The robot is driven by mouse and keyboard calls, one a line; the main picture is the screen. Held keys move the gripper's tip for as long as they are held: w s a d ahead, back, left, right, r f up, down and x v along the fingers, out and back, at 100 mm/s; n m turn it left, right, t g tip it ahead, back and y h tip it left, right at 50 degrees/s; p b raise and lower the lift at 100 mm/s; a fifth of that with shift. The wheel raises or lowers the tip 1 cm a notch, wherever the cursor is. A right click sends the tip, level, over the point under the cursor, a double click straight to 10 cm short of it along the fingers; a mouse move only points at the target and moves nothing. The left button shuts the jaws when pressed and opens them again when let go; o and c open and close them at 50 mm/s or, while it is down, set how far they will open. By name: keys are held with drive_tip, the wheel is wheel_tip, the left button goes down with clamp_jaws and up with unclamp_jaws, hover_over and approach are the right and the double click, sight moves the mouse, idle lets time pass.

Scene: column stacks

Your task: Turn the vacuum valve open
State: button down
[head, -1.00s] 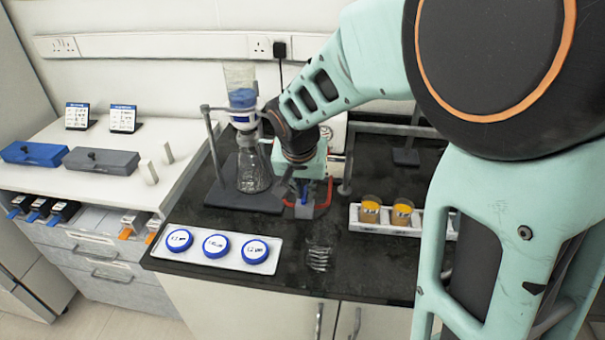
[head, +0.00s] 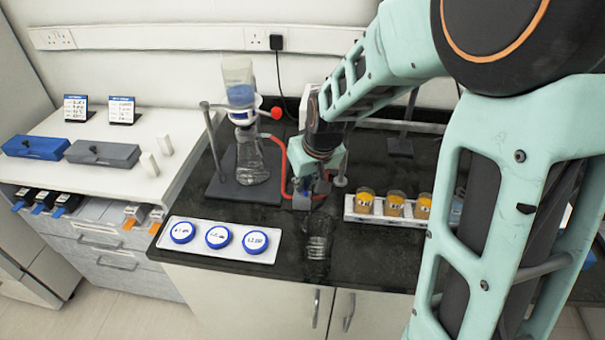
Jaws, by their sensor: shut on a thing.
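The vacuum valve (head: 301,203) is a small grey block on the dark bench, with red tubing (head: 274,160) curving from the flask side towards it. Its blue handle is mostly hidden by the fingers. My gripper (head: 309,189) points down at the valve and is shut on the handle. The exact angle of the handle cannot be made out. The glass filter flask (head: 251,160) stands behind and left of the valve, with a clear funnel (head: 239,83) on top.
A white tray with several blue-lidded dishes (head: 218,237) lies front left. A clear glass beaker (head: 317,246) stands just in front of the valve. A white rack with orange-filled containers (head: 394,204) is to the right. A metal stand (head: 211,140) is beside the flask.

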drive_tip(key=n, duration=0.2)
drive_tip(key=n+y, duration=0.1)
drive_tip(key=n, duration=0.1)
drive_tip(key=n+g+y, duration=0.1)
drive_tip(key=n, duration=0.1)
drive_tip(key=shift+w+d, duration=0.2)
drive_tip(key=shift+d, duration=0.1)
drive_tip(key=n+g, duration=0.1)
drive_tip(key=n, duration=0.2)
drive_tip(key=n+g+p, duration=0.1)
drive_tip(key=n, duration=0.1)
drive_tip(key=shift+w+n+y, duration=0.15)
drive_tip(key=shift+n+y, duration=0.25)
drive_tip(key=c, duration=2)
unclamp_jaws()
drive_tip(key=shift+c, duration=0.2)
drive_tip(key=w+v, duration=0.1)
drive_tip(key=v, duration=1.1)
drive_tip(key=shift+s, duration=0.3)
drive_tip(key=shift+d, duration=0.1)
